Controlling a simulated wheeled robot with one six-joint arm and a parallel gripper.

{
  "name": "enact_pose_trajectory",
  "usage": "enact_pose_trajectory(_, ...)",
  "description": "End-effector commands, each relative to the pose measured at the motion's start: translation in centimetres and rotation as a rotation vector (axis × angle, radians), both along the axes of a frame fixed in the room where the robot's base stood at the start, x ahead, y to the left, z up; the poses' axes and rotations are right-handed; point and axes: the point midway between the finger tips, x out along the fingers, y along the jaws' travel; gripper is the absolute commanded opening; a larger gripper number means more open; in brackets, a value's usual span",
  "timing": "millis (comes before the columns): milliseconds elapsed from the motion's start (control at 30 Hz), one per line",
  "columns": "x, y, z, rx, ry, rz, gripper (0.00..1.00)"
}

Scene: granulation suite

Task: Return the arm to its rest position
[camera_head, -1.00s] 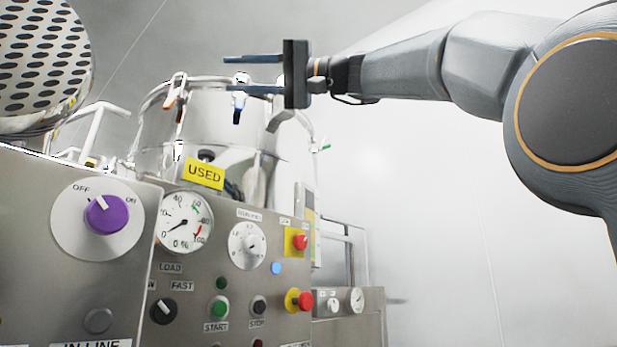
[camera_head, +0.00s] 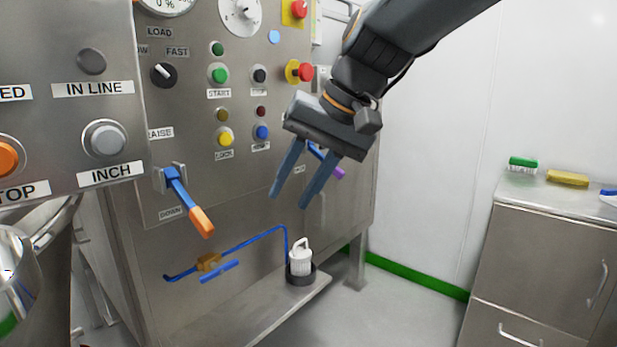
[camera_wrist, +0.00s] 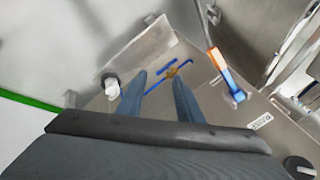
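My gripper (camera_head: 292,196) hangs in front of the steel control panel (camera_head: 185,190), its two blue-grey fingers pointing down and apart. Nothing is between the fingers. In the wrist view my gripper (camera_wrist: 158,85) also shows two separated, empty fingers. My arm comes in from the upper right in the head view and is bent downward at the wrist. A lever with an orange tip (camera_head: 201,221) stands left of the gripper, apart from it. A purple-tipped handle (camera_head: 338,172) is partly hidden behind the fingers.
A blue pipe with a brass valve (camera_head: 208,263) and a white-capped part (camera_head: 300,258) sit low under the panel. Wall space between panel and cabinet is clear.

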Motion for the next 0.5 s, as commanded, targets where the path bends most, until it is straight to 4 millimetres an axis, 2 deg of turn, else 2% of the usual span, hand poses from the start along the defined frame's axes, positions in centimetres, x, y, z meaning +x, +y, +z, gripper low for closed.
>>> enact_pose_trajectory(33, -1.9, -1.4, -2.9, -0.054, 0.028, 0.010, 0.33)
enact_pose_trajectory(100, -4.3, -3.3, -6.4, -0.129, 0.060, 0.028, 0.33)
enact_pose_trajectory(200, -7.4, -5.7, -10.4, -0.217, 0.097, 0.055, 0.33)
enact_pose_trajectory(300, -10.2, -7.9, -13.5, -0.290, 0.126, 0.086, 0.33)
enact_pose_trajectory(500, -15.2, -11.5, -18.1, -0.403, 0.174, 0.143, 0.33)
